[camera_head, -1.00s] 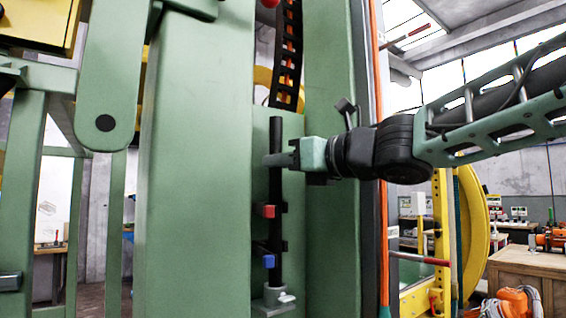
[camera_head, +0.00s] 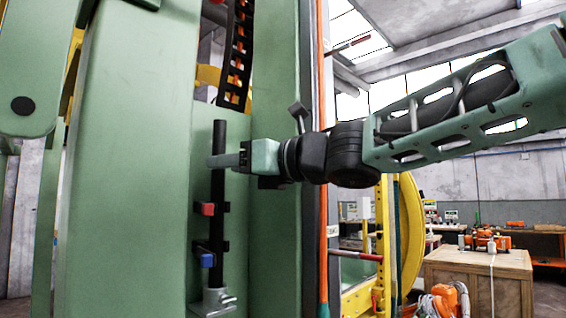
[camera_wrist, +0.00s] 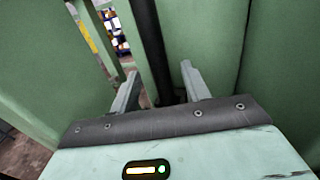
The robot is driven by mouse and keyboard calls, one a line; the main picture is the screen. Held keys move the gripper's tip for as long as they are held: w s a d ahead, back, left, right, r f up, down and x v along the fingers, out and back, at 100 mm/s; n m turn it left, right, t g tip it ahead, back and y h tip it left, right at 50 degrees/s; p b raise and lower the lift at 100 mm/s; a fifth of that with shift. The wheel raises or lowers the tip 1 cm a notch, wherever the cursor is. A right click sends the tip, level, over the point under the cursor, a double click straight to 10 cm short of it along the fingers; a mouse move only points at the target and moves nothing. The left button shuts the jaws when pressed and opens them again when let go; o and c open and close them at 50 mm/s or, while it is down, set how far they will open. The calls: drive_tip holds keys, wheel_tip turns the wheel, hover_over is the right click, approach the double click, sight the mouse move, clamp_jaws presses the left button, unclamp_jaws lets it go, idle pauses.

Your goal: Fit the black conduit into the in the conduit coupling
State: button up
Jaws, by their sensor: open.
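The black conduit (camera_head: 218,190) stands upright against the green machine panel. Red (camera_head: 207,209) and blue (camera_head: 207,260) clips sit along it. Its lower end is at the grey conduit coupling (camera_head: 214,302) at the bottom of the head view; I cannot tell how deep it sits. My gripper (camera_head: 216,160) is at the conduit's upper part, coming from the right. In the wrist view the fingers of my gripper (camera_wrist: 158,85) are spread, with the conduit (camera_wrist: 150,45) passing upright beyond and between them, apart from both fingers. The coupling is not seen in the wrist view.
Green columns (camera_head: 130,150) flank the panel closely on both sides. A black cable chain (camera_head: 236,50) hangs above. An orange pipe (camera_head: 322,150) runs vertically to the right. A wooden crate (camera_head: 478,282) and a yellow wheel (camera_head: 410,235) stand farther right.

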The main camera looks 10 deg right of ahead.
drive_tip(key=p+v, duration=1.5)
drive_tip(key=shift+s+d+p, duration=0.25)
drive_tip(key=shift+p, duration=0.15)
idle(0.4)
